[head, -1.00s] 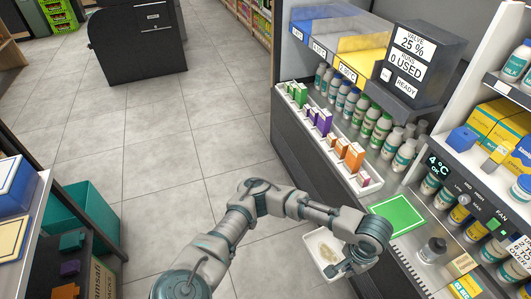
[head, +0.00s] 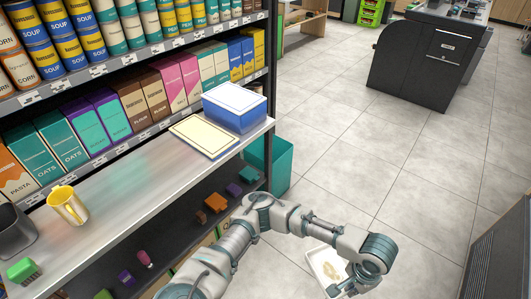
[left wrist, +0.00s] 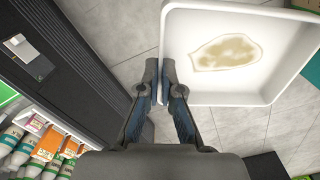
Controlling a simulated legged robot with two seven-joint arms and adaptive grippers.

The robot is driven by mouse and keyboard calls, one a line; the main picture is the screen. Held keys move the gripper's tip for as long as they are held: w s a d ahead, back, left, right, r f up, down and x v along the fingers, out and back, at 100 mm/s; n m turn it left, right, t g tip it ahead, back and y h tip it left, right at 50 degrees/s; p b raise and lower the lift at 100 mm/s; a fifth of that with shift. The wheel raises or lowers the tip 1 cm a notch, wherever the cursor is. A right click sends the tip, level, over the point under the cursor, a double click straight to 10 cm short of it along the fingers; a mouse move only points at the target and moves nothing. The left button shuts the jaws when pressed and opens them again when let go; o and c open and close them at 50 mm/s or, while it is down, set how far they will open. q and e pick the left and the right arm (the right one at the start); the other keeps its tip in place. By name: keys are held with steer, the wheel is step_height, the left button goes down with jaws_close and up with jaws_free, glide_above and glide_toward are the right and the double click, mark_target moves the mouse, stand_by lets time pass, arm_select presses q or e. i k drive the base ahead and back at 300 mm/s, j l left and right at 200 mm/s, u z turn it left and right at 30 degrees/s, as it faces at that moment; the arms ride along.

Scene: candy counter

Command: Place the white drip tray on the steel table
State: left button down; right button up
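The white drip tray (head: 316,257) is held out over the floor at the lower middle of the head view. It is a shallow square tray with a beige stain inside. It fills the upper right of the left wrist view (left wrist: 190,86). My left gripper (head: 350,287) is shut on one side wall of it, with its fingertips (left wrist: 161,78) pinching that wall. The steel table (head: 130,195) is at the left of the head view, left of my arm and the tray. My right gripper is not in view.
The table's middle is bare. Stocked shelves stand behind. A teal bin (head: 280,165) stands past its right end.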

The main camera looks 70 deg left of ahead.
mark_target(158, 176)
steer(key=l+u, duration=0.1)
steer(key=u, duration=0.25)
steer(key=l+u, duration=0.1)
steer(key=u, duration=0.25)
